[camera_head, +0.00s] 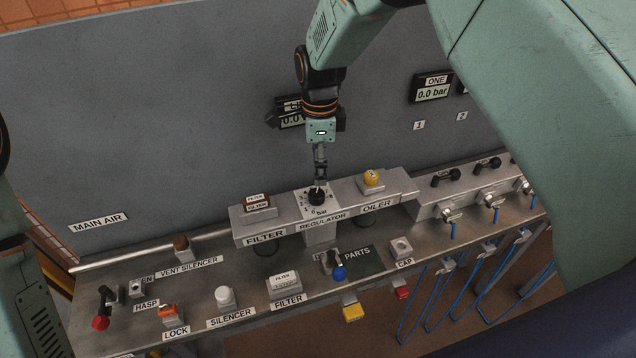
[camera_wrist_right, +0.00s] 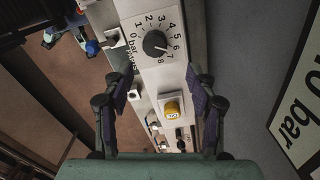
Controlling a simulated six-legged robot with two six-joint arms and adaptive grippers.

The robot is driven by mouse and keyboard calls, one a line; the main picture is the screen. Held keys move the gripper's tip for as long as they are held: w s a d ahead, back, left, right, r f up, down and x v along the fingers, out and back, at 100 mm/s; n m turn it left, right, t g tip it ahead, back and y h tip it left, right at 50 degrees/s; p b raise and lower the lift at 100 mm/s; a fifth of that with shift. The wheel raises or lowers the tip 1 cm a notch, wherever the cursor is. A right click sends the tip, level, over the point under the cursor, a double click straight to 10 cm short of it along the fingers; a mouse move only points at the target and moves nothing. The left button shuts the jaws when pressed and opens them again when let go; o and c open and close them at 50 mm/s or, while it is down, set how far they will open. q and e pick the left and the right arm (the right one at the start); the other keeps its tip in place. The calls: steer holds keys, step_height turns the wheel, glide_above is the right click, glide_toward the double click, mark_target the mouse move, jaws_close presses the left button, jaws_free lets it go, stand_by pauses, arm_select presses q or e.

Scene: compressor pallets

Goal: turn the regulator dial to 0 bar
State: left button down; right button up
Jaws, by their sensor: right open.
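The regulator dial (camera_head: 316,196) is a black round knob on the grey regulator block (camera_head: 320,233), between the filter and the oiler. In the right wrist view the knob (camera_wrist_right: 155,43) sits inside a white scale numbered 0 to 8. Its white mark seems to point toward 6 or 7, but it is small. My right gripper (camera_head: 320,172) points down just above the dial. In the wrist view its two fingers (camera_wrist_right: 160,88) are apart with nothing between them, and the dial lies beyond their tips. My left gripper is out of view.
A yellow oiler cap (camera_head: 373,178) stands right of the dial and a brown filter cap (camera_head: 257,202) left. A line gauge (camera_head: 291,122) is partly hidden behind my right wrist. Gauge ONE (camera_head: 433,91) reads 0.0 bar.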

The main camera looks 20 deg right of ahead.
mark_target(318, 192)
steer(key=f, duration=0.1)
steer(key=s+f, duration=0.1)
steer(key=a+f, duration=0.1)
steer(key=shift+s+f, duration=0.15)
steer(key=shift+s, duration=0.05)
steer(key=f, duration=0.2)
steer(key=w+f, duration=0.1)
steer(key=f, duration=0.1)
steer(key=shift+d+p, duration=0.4)
steer(key=shift+s+a+r, duration=0.3)
steer(key=shift+s+r, duration=0.05)
steer(key=shift+s, duration=0.05)
steer(key=shift+c, duration=0.4)
steer(key=shift+w+d+f, duration=0.3)
steer(key=shift+w, duration=0.05)
steer(key=c, duration=0.6)
steer(key=shift+s+a+r, duration=0.1)
steer(key=shift+r, duration=0.05)
steer(key=shift+c, duration=2.3)
